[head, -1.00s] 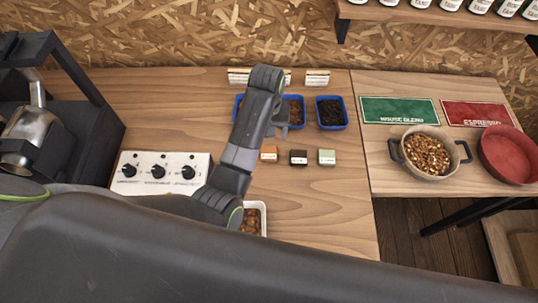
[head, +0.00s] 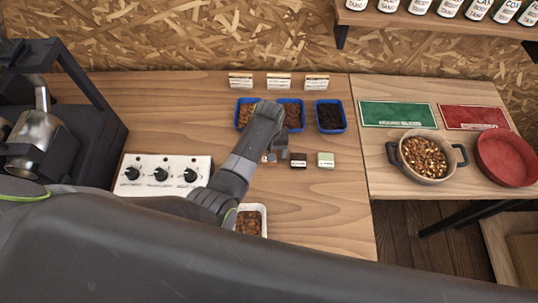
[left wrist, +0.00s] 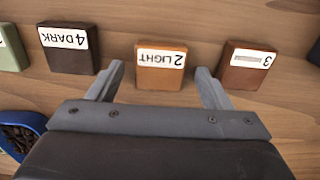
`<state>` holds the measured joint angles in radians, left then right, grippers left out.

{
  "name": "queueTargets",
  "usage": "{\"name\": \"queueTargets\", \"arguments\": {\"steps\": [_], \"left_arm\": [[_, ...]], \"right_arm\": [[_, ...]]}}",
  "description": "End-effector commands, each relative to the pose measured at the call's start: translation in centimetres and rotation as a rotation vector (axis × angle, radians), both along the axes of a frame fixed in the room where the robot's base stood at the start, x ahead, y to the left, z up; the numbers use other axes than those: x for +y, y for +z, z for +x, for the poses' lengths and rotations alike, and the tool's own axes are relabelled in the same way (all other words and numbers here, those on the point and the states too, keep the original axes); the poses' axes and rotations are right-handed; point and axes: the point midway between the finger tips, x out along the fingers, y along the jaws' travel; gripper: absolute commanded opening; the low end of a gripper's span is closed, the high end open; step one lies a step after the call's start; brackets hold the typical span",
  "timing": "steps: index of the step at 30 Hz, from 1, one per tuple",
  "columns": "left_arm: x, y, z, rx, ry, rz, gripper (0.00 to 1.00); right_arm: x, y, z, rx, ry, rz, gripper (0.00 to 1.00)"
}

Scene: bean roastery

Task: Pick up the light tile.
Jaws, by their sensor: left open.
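The light tile (left wrist: 161,68) is a small orange-brown block with a white label reading "2 LIGHT", upside down in the left wrist view. It lies on the wooden table. My left gripper (left wrist: 158,84) is open, with one finger toward each side of the tile and the tile's near edge at the gap between the fingertips. Clear gaps show on both sides. In the head view my left gripper (head: 271,158) hangs over the row of tiles and mostly hides the light tile. My right gripper is not in view.
A dark "4 DARK" tile (left wrist: 69,48) and a red-brown tile marked 3 (left wrist: 243,68) flank the light tile closely. A pale green tile (head: 326,160) lies farther along the row. Blue bean trays (head: 331,116) stand behind. A white control panel (head: 163,174) stands left.

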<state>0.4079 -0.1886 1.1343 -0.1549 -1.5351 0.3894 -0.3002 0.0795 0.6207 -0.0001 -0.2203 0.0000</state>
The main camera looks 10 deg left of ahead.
Motion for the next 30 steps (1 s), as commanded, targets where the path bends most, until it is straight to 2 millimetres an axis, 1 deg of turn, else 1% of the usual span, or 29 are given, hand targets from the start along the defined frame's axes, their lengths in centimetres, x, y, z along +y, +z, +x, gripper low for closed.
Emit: {"name": "queueTargets", "arguments": {"steps": [7, 18, 19, 26, 30], "left_arm": [[0.0, -0.1, 0.0, -0.001, 0.0, -0.001, 0.73], [0.0, -0.1, 0.0, -0.001, 0.0, -0.001, 0.24], [0.0, -0.1, 0.0, -0.001, 0.0, -0.001, 0.23], [0.0, 0.1, 0.0, -0.001, 0.0, -0.001, 0.23], [-0.1, 1.2, 0.1, -0.004, 0.0, -0.002, 0.23]], "right_arm": [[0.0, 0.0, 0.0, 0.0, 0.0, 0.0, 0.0], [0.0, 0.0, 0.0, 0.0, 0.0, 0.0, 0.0], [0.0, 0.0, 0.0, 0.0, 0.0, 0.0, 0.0], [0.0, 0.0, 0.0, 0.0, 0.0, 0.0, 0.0], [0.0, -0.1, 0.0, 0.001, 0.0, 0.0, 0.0]]}}
